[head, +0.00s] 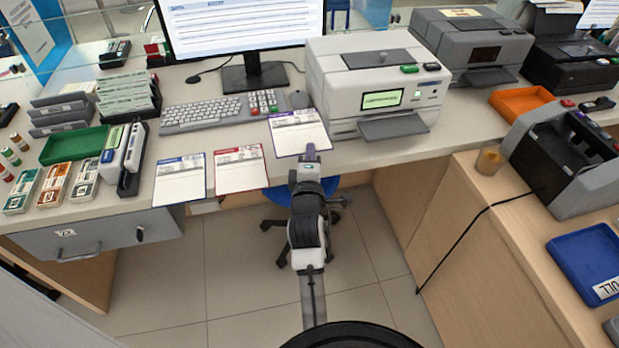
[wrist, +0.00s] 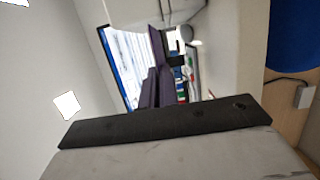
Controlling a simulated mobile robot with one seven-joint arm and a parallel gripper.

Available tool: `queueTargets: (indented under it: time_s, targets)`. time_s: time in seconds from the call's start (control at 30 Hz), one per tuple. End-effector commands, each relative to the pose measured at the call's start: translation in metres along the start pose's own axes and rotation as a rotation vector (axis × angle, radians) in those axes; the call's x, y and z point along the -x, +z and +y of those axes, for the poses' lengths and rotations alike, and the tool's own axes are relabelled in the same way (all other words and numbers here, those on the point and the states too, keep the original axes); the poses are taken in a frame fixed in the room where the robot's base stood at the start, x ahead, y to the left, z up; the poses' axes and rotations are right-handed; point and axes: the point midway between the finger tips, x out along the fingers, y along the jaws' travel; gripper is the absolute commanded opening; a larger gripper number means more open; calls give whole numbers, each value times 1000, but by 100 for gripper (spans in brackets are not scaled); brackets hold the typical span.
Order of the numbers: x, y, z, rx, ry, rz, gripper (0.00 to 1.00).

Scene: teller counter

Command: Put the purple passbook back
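The purple passbook (head: 300,131) shows its white and purple face in the head view, at the counter's front edge between the keyboard and the printer. My gripper (head: 310,152) is at its near edge and appears shut on it. In the wrist view the dark fingers (wrist: 158,90) are close together, with a dark purple strip (wrist: 156,45) beyond them that looks like the passbook nearly edge-on. I cannot tell whether it touches the counter. A blue passbook (head: 180,178) and a red passbook (head: 240,168) lie flat side by side to its left.
The keyboard (head: 205,114) and monitor (head: 245,28) stand behind the passbooks. The printer (head: 375,85) stands close on the right. A green tray (head: 75,146) and several stamps and boxes crowd the left. A blue chair (head: 280,196) is under the counter.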

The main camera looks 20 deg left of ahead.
Motion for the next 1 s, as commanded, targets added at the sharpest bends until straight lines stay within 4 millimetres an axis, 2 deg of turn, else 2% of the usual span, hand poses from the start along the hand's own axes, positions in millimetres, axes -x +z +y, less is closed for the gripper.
queueTargets:
  time_s: [0.03,0.1,0.2,0.37,0.6,1.0]
  targets:
    - [1,0,-16,2,-7,1,0]
    - [0,0,-30,1,-4,-1,0]
    - [0,0,-46,1,-3,0,0]
    - [0,0,-57,0,0,0,0]
    - [0,0,-92,0,-1,-1,0]
    - [0,0,-98,0,2,1,0]
